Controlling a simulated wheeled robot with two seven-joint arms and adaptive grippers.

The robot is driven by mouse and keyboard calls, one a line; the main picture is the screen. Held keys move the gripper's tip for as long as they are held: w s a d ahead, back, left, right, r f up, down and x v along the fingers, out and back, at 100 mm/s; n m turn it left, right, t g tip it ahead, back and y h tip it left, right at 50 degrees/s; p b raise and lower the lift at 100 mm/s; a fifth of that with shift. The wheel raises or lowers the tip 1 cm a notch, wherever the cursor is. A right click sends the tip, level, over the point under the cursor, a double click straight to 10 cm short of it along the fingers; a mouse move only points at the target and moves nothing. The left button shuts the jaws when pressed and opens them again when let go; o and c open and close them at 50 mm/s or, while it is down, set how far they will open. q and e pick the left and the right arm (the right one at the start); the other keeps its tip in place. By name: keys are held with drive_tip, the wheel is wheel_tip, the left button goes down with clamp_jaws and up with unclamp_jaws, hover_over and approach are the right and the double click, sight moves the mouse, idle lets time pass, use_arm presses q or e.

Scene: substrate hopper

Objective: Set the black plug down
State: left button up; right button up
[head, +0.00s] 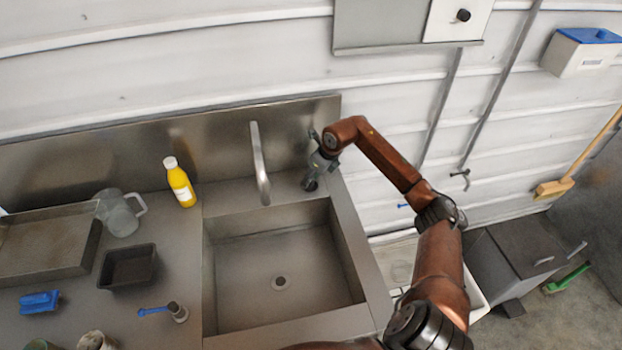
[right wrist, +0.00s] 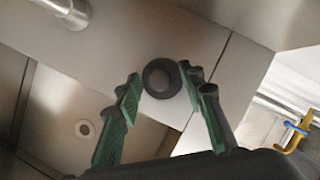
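The black plug (right wrist: 160,78) is a dark round disc with a raised centre, seen between the fingertips in the right wrist view. In the head view it is a small dark shape (head: 311,184) just below my right gripper (head: 318,165), over the steel deck at the sink's back right corner. My right gripper's green-padded fingers (right wrist: 160,82) meet the plug's two sides, so it looks shut on it. I cannot tell whether the plug's underside touches the deck. My left gripper is out of view.
The sink basin (head: 285,240) with its drain (head: 281,283) lies in front, and the faucet (head: 260,165) stands left of the gripper. A yellow bottle (head: 181,186), a clear jug (head: 121,212) and a black tray (head: 104,272) stand on the left counter.

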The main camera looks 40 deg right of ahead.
drive_tip(key=v, duration=1.2)
drive_tip(key=shift+p, duration=0.4)
idle(0.8)
